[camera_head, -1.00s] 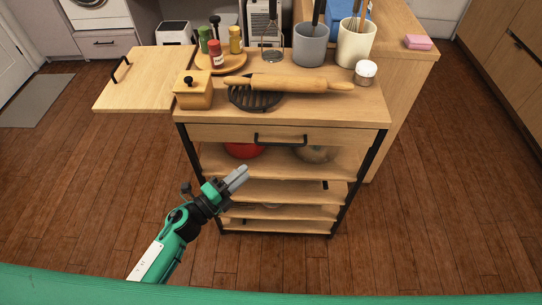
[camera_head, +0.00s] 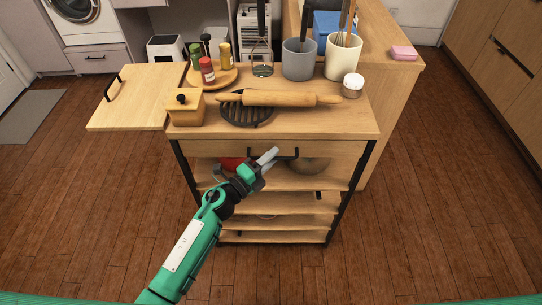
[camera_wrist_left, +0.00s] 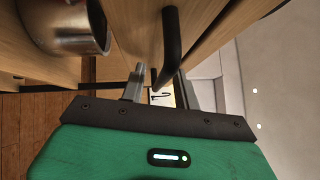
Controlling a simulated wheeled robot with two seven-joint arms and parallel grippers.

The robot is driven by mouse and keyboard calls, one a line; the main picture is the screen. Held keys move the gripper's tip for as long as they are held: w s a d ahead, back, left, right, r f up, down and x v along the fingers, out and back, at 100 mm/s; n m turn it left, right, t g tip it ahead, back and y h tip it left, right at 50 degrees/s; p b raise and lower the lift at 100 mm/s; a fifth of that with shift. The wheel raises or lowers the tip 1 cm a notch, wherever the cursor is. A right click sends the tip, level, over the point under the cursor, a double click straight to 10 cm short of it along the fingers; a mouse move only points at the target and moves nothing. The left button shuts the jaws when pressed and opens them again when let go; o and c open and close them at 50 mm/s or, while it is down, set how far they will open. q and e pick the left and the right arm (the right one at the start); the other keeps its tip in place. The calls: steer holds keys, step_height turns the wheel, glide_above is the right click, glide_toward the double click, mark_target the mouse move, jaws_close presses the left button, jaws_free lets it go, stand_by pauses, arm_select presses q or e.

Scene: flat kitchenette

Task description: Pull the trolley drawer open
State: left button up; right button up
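The wooden trolley (camera_head: 350,118) stands ahead of me with its drawer front (camera_head: 335,147) flush under the top, so the drawer is shut. A black bar handle (camera_head: 287,157) is fixed across the drawer front. My left gripper (camera_head: 266,160) is at the handle's left part, its fingers pointing up and to the right. In the left wrist view, the handle (camera_wrist_left: 172,45) reaches down between the two spread grey fingers of my left gripper (camera_wrist_left: 160,90). I cannot tell whether either finger touches it. My right gripper is not in view.
A rolling pin (camera_head: 280,99), a wooden box (camera_head: 186,108) and several jars stand on the trolley top. A side leaf (camera_head: 135,95) sticks out left. A metal pot (camera_wrist_left: 70,25) is near the gripper on the shelf below. The floor (camera_head: 430,210) to the right is clear.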

arm_select(q)
steer(key=shift+w+d, duration=0.15)
jaws_close()
